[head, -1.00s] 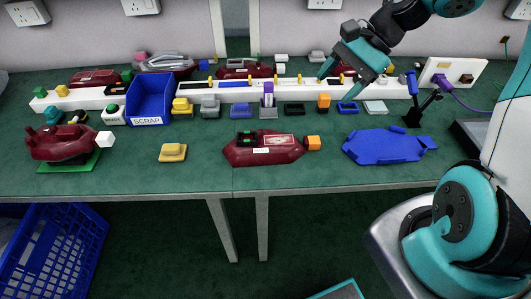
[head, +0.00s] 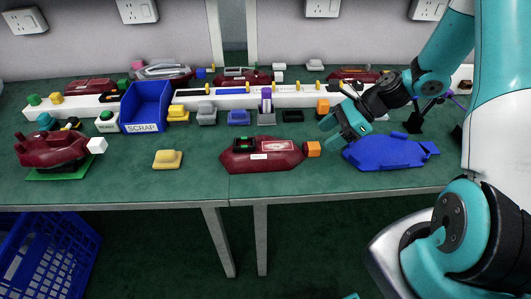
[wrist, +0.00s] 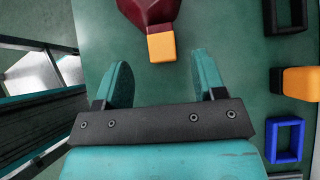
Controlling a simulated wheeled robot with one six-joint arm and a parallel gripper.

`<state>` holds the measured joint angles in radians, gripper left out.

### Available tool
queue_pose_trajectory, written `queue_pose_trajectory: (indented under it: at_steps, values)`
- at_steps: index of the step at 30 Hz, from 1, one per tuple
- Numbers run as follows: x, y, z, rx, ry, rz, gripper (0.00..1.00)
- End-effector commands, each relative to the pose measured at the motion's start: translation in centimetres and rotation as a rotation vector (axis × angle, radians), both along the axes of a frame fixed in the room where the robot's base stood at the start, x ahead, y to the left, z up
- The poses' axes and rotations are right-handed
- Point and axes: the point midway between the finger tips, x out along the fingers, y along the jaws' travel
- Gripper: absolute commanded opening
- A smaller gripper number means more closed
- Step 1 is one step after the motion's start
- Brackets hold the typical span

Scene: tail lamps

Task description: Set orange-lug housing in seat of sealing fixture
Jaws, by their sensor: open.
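The dark red housing (head: 250,161) with an orange lug (head: 313,149) at its right end lies on the green bench, in the middle front. A blue flat plate (head: 385,154), with an outline like the housing, lies to its right and looks empty; I cannot tell for sure that it is the sealing fixture. My gripper (head: 342,138) is open and empty, above the bench between the lug and the blue plate. In the wrist view the orange lug (wrist: 161,46) is just beyond the fingertips of my gripper (wrist: 162,58), between their lines, apart from them.
Another dark red housing (head: 52,149) with a white lug sits on a green plate at the left. A yellow block (head: 168,159) lies left of the orange-lug housing. A blue SCRAP bin (head: 146,105) and a white rail (head: 240,98) with small parts stand behind. Bare bench lies in front.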

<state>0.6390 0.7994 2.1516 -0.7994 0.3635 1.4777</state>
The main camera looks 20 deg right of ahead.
Motion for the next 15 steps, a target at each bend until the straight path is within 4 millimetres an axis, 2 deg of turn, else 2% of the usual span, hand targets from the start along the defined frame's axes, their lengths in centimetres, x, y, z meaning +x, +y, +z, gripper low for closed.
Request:
queue_pose_trajectory:
  at_steps: [5,12,15]
  values:
    - [0.3,1.0,-1.1,0.002,0.002,0.003,0.64]
    - [1.1,3.4,-3.5,0.001,0.000,0.002,0.64]
    - [1.2,3.7,-3.9,0.000,0.000,0.001,0.64]
